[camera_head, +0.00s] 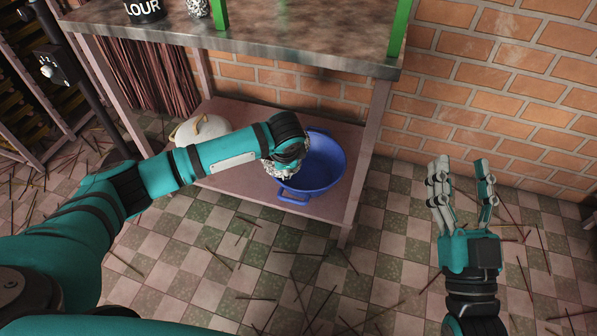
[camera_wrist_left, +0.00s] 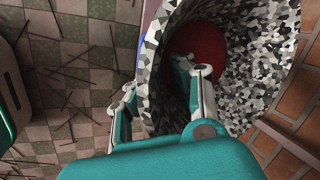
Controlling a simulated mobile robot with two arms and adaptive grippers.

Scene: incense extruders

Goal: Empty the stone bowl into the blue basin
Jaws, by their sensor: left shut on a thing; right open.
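The stone bowl (camera_head: 283,173), speckled black, white and grey, is mostly hidden behind my left wrist in the head view. In the left wrist view the bowl (camera_wrist_left: 268,72) is tilted, its opening showing, with a dark red thing (camera_wrist_left: 205,48) inside. My left gripper (camera_wrist_left: 158,85) is shut on the bowl's wall, one finger inside and one outside. The blue basin (camera_head: 328,165) stands on the lower shelf, just right of and below the bowl; its inside is partly covered by my arm. My right gripper (camera_head: 463,178) is open and empty, well to the right over the floor.
A white round pot (camera_head: 200,130) stands on the lower shelf (camera_head: 235,188) left of the basin. The upper tabletop (camera_head: 290,35) overhangs the shelf and carries a flour container (camera_head: 143,8) and a speckled vessel (camera_head: 196,8). Thin sticks litter the checkered floor. A brick wall stands behind.

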